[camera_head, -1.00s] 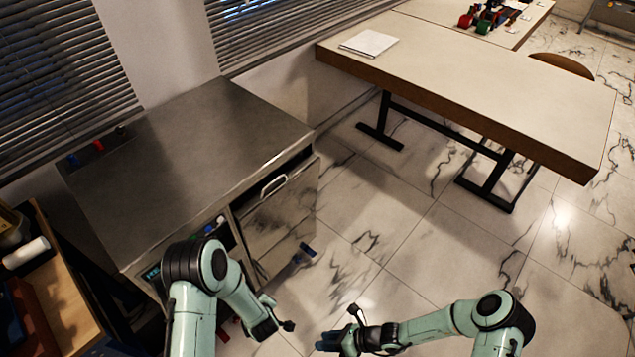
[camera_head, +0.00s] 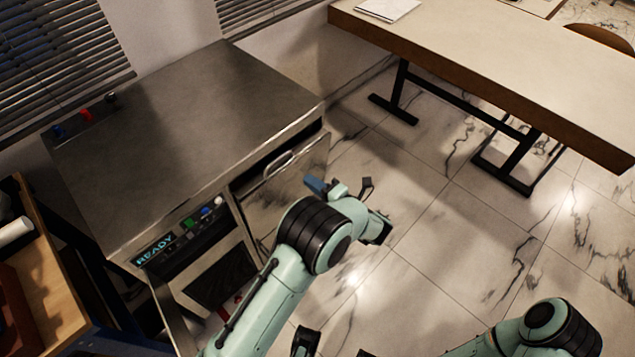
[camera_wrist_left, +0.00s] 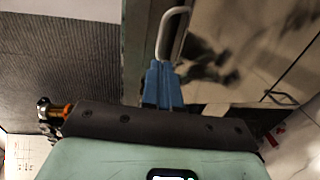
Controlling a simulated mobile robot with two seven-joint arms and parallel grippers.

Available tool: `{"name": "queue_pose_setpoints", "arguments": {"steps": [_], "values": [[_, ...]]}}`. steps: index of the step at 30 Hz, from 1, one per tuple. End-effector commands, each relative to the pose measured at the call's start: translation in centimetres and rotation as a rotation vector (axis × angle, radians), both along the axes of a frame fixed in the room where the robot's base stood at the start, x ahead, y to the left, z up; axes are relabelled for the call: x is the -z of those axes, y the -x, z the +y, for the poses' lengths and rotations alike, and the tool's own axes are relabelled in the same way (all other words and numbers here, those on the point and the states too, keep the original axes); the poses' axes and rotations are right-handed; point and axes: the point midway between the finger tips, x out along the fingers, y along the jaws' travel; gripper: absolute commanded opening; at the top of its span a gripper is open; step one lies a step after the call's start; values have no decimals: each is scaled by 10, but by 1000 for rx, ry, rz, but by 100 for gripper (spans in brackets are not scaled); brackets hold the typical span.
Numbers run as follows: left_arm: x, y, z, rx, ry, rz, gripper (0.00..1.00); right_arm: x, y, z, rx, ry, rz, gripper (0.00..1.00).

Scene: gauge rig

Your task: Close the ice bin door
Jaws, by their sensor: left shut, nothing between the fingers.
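The ice bin door (camera_head: 290,190) is a shiny metal panel on the front of the steel cabinet, with a pale loop handle (camera_head: 279,163) near its top. A dark gap shows above its top edge, so it looks slightly ajar. My left gripper (camera_head: 316,186) has blue fingers, shut and empty, in front of the door just right of the handle. In the left wrist view the shut fingers (camera_wrist_left: 161,84) point at the handle (camera_wrist_left: 174,32); I cannot tell whether they touch it. My right forearm shows at lower right; its fingers are not visible.
The steel cabinet (camera_head: 190,130) has a flat top, a control panel (camera_head: 180,240) with a lit display, and a dark vent below. A wooden bench (camera_head: 45,275) stands at left. A long table (camera_head: 480,60) stands at upper right. Marble floor between is clear.

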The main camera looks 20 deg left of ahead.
Motion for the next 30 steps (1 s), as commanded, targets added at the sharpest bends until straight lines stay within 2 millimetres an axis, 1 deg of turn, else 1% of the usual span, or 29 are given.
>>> {"name": "queue_pose_setpoints", "arguments": {"steps": [1, 6, 10, 15, 21, 30], "values": [[1, -4, 13, -5, -1, 0, 0, 0, 0, 0, 1, 0, 1, 36], [5, -18, 47, -4, -1, 1, 0, -1, 0, 0, 2, -1, 3, 36], [9, -28, 69, -2, -1, 2, 0, -1, 1, 0, 3, -1, 4, 36], [11, -36, 89, 0, -1, 3, 0, -1, 1, 0, 3, 0, 5, 36], [12, -40, 97, 2, 0, 3, 0, -1, 1, 0, 3, -1, 6, 36], [12, -40, 98, 1, 2, 4, 0, -1, 1, 0, 3, -1, 6, 36]]}}
